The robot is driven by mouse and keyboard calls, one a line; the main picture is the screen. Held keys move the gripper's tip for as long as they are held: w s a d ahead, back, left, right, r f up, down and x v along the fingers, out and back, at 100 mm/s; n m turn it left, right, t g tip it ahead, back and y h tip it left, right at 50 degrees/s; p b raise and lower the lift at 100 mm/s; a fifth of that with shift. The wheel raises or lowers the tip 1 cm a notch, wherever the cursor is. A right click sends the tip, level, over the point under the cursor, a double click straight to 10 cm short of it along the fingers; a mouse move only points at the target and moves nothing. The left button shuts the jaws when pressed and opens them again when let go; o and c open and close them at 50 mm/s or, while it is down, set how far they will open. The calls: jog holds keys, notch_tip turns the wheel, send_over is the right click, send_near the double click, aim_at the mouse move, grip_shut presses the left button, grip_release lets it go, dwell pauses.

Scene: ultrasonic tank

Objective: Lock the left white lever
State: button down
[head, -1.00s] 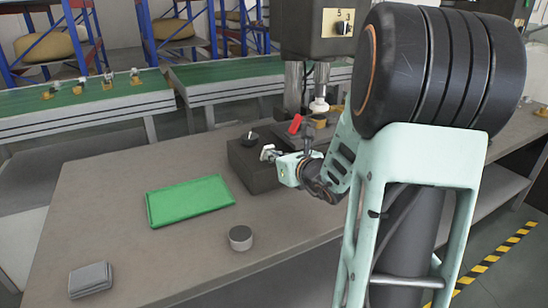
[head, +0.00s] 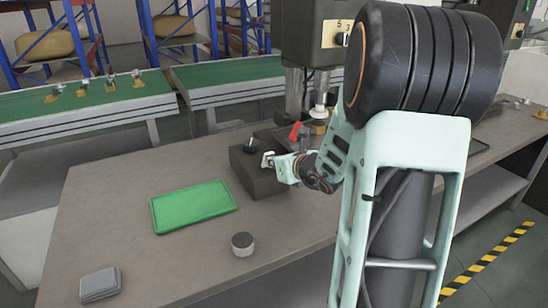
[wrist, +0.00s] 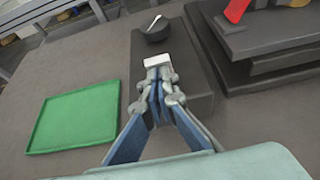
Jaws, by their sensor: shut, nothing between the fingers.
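A small white lever (wrist: 155,22) sticks up from a round black knob (wrist: 158,30) on a dark box (wrist: 176,98); the knob also shows in the head view (head: 251,145). My gripper (wrist: 157,75) is shut and empty, low over the box and on the near side of the knob, apart from it. A pale block (wrist: 157,61) shows right at the fingertips; I cannot tell whether it is part of the fingers or of the box. In the head view my gripper (head: 270,161) is at the box's upper right edge.
A green tray (head: 194,206) lies left of the box. A round grey-topped can (head: 242,244) and a grey flat case (head: 100,285) stand nearer on the table. A press (head: 312,45) with a red lever (head: 295,131) stands behind right. A green conveyor (head: 80,92) runs behind.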

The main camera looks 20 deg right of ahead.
aim_at(269, 154)
jog(key=r+p, duration=0.1)
jog(key=p, duration=0.1)
jog(key=g+p, duration=0.1)
jog(key=p, duration=0.1)
jog(key=shift+w+r, duration=0.35)
jog(key=shift+r, duration=0.05)
jog(key=w+g+p, duration=0.1)
jog(key=g+p, duration=0.2)
jog(key=p, duration=0.5)
jog(key=shift+w+r, duration=0.15)
jog(key=shift+w, duration=0.05)
jog(key=shift+p, duration=0.35)
jog(key=shift+w+p, duration=0.35)
jog(key=shift+p, duration=0.35)
jog(key=shift+r+p, duration=0.65)
jog(key=shift+r, duration=0.15)
jog(key=shift+s+r, duration=0.1)
